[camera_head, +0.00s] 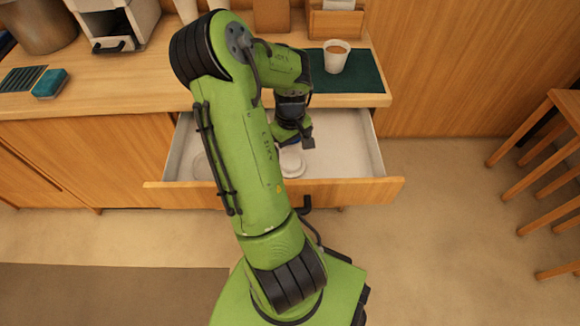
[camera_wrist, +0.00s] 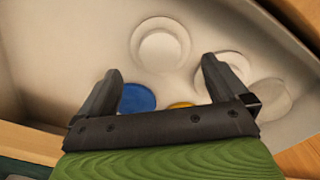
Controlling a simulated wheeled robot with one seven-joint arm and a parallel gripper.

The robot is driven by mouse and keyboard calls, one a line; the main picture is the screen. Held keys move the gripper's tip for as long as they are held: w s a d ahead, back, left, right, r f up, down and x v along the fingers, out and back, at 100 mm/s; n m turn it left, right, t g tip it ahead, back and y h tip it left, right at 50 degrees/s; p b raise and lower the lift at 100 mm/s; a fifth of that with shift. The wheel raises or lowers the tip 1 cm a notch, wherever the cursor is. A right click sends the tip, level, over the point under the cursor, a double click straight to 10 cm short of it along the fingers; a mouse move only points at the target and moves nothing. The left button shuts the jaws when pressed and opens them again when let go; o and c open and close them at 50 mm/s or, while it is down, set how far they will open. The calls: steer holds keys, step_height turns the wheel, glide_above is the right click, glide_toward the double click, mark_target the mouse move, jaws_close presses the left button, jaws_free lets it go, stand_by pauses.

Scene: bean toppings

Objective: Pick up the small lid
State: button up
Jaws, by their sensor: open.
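Several round lids lie in the open drawer (camera_head: 364,163). In the wrist view a white lid (camera_wrist: 160,47) lies just beyond my fingertips, near the middle. Two more whitish discs lie to the right, one (camera_wrist: 232,64) behind my right finger and one (camera_wrist: 271,97) beside it. A blue disc (camera_wrist: 136,98) and a yellow one (camera_wrist: 181,105) show partly between my fingers. I cannot tell for sure which is the small lid. My gripper (camera_wrist: 160,68) is open and empty, above the lids. In the head view a white lid (camera_head: 292,164) lies just below my gripper.
The drawer walls and front panel (camera_head: 345,192) surround the lids. The counter above holds a white cup (camera_head: 335,57) on a dark green mat (camera_head: 362,72) and a blue sponge (camera_head: 50,84). A wooden stool (camera_head: 545,140) stands at right.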

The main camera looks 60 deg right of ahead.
mark_target(291, 161)
step_height(291, 161, down, 6)
steer(key=shift+s+a+b, duration=0.1)
steer(key=shift+b, duration=1.1)
steer(key=shift+r, duration=0.1)
steer(key=c, duration=0.7)
